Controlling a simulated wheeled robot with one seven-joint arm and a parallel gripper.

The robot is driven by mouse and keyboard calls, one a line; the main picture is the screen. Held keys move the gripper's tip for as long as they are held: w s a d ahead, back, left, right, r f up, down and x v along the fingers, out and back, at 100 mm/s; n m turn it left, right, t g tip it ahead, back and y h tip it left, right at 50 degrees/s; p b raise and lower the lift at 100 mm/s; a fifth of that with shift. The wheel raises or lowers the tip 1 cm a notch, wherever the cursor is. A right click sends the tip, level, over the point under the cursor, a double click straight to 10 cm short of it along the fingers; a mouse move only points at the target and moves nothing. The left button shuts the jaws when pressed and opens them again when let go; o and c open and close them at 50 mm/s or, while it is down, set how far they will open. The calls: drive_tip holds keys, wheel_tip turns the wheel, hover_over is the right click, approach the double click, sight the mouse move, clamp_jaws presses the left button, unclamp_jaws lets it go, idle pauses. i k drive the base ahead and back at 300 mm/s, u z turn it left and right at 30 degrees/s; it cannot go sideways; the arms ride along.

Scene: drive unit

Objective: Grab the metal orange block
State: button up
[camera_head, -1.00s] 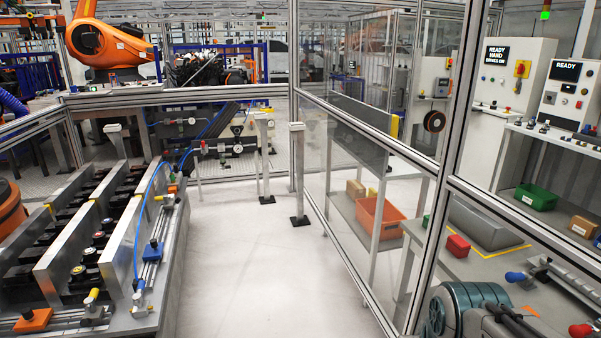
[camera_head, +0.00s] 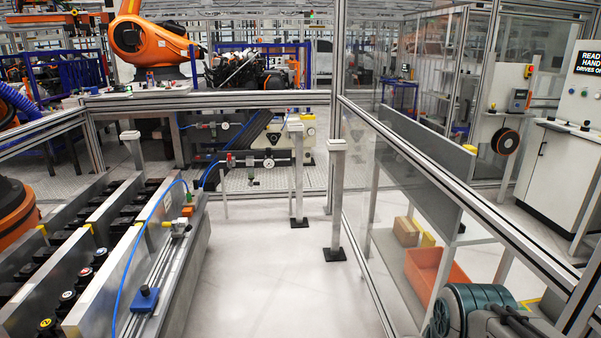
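I see no block that I can surely call the metal orange block. A small orange piece (camera_head: 187,212) sits near the far end of the metal rail fixture (camera_head: 172,262) on the left. It is too small to tell whether it is metal. A blue block with a knob (camera_head: 146,298) sits nearer on the same fixture.
Slotted metal racks (camera_head: 80,262) fill the left. The white floor (camera_head: 275,285) in the middle is clear, with posts (camera_head: 335,200) at its far end. A glazed frame (camera_head: 430,165) runs along the right; an orange bin (camera_head: 432,272) and cardboard box (camera_head: 406,231) show through it.

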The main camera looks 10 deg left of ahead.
sight(187, 212)
drive_tip(key=u, duration=0.4)
drive_tip(key=i, duration=1.5)
drive_tip(key=u, duration=0.8)
drive_tip(key=i, duration=0.9)
drive_tip(key=z, duration=0.45)
drive_tip(key=i, duration=1.1)
drive_tip(key=z, duration=0.5)
drive_tip(key=i, duration=1.45)
drive_tip(key=u, duration=1.25)
drive_tip(key=i, duration=0.8)
drive_tip(key=u, duration=0.75)
